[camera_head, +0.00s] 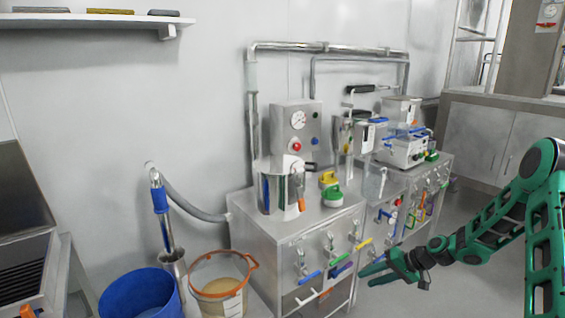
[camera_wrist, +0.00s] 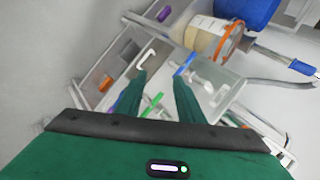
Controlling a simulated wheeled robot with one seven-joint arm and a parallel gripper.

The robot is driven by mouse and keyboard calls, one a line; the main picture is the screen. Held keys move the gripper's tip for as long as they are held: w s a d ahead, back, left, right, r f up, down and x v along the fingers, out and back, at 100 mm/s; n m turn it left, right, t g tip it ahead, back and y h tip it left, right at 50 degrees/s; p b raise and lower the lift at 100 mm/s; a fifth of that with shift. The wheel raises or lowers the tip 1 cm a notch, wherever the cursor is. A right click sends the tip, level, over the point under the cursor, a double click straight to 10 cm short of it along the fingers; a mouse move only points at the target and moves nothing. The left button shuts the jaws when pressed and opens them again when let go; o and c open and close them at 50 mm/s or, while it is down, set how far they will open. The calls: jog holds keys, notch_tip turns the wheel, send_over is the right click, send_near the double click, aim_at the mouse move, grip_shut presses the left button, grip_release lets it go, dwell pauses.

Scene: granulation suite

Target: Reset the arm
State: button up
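My green arm reaches in from the right edge of the head view. My gripper (camera_head: 372,274) is at its left end, in front of the steel bench's valve side. In the wrist view, my gripper (camera_wrist: 160,84) shows two green fingers set apart with a gap between them. No object is held between the fingers. The steel bench (camera_head: 268,240) with its handles lies beyond the fingertips, and I cannot tell the exact distance.
A steel vessel (camera_head: 276,190) and a gauge box (camera_head: 296,130) stand on the bench. A blue tub (camera_head: 140,296) and a cream bucket with an orange rim (camera_head: 222,281) stand on the floor at left. Coloured valve handles (camera_head: 309,277) stick out from the bench front. Open floor (camera_head: 470,285) lies at right.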

jog(key=s+d+r+g+h, duration=0.2)
jog(key=s+d+r+h, duration=0.25)
jog(key=s+r, duration=0.6)
jog(key=s+d+r+g+h, duration=0.1)
jog(key=s+d+r+h, duration=0.2)
jog(key=s+d+r, duration=0.5)
jog(key=s+a+r+m, duration=0.1)
jog(key=s+r, duration=0.3)
jog(key=s, duration=0.8)
jog(key=s+a+r+m+g, duration=0.1)
jog(key=s+r+m, duration=0.2)
jog(key=s, duration=1)
jog(key=shift+s+r, duration=0.15)
jog(key=shift+r, duration=0.3)
